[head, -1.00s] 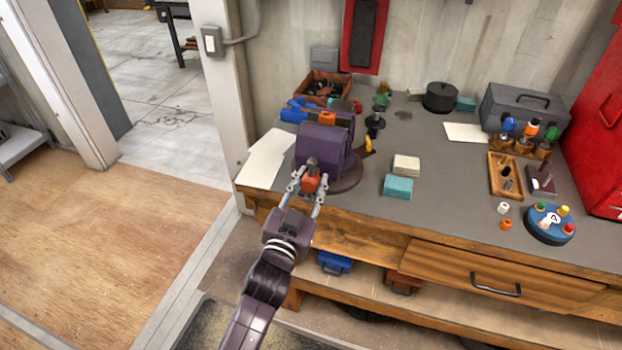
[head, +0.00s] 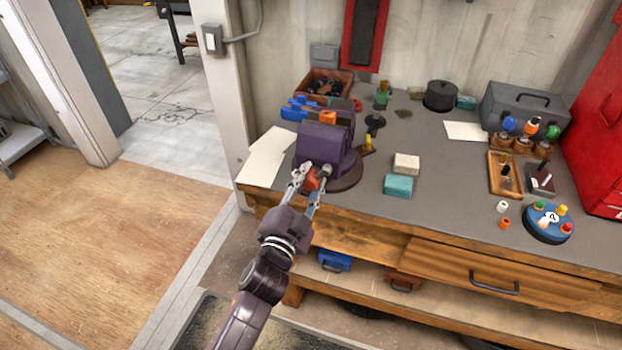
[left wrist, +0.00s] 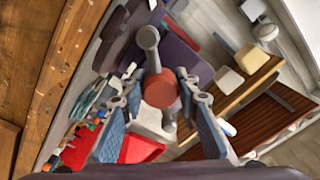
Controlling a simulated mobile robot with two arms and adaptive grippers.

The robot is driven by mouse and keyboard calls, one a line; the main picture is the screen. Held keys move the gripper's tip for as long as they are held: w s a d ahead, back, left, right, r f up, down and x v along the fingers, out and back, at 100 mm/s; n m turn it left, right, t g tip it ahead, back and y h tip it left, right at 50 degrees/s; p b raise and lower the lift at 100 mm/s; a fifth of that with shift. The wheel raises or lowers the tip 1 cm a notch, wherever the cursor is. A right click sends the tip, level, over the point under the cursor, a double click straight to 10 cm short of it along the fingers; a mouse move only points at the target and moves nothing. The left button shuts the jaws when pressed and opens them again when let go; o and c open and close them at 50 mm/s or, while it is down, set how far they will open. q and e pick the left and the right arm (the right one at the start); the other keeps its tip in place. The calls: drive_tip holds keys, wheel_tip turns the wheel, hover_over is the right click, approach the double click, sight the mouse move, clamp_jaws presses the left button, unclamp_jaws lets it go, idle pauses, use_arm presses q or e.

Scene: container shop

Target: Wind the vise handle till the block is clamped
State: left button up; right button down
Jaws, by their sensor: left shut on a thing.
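The purple vise (head: 325,143) stands on a round base near the bench's left front. Its handle has a red hub (left wrist: 160,90) and a grey bar with a rounded end (left wrist: 148,38); that end also shows in the head view (head: 326,170). My left gripper (head: 312,183) is at the vise's front, its fingers on both sides of the red hub and shut on the handle. An orange block (head: 327,117) shows at the vise's far top, by blue parts (head: 296,112). I cannot tell whether the jaws touch it. My right gripper is out of view.
Paper sheets (head: 266,158) lie left of the vise. A cream block (head: 406,163) and a teal block (head: 398,186) lie to its right. A wooden bin (head: 328,84) stands behind. The bench's middle (head: 440,175) is mostly clear.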

use_arm(q)
drive_tip(key=shift+s+f, duration=0.1)
drive_tip(key=shift+f, duration=0.3)
drive_tip(key=o, duration=0.9)
drive_tip(key=shift+c, duration=0.2)
drive_tip(key=o, duration=0.3)
drive_tip(key=shift+s+a+r, duration=0.1)
drive_tip(key=shift+s+r, duration=0.05)
drive_tip(key=shift+r, duration=0.15)
drive_tip(key=v, duration=1.2)
drive_tip(key=shift+f, duration=0.15)
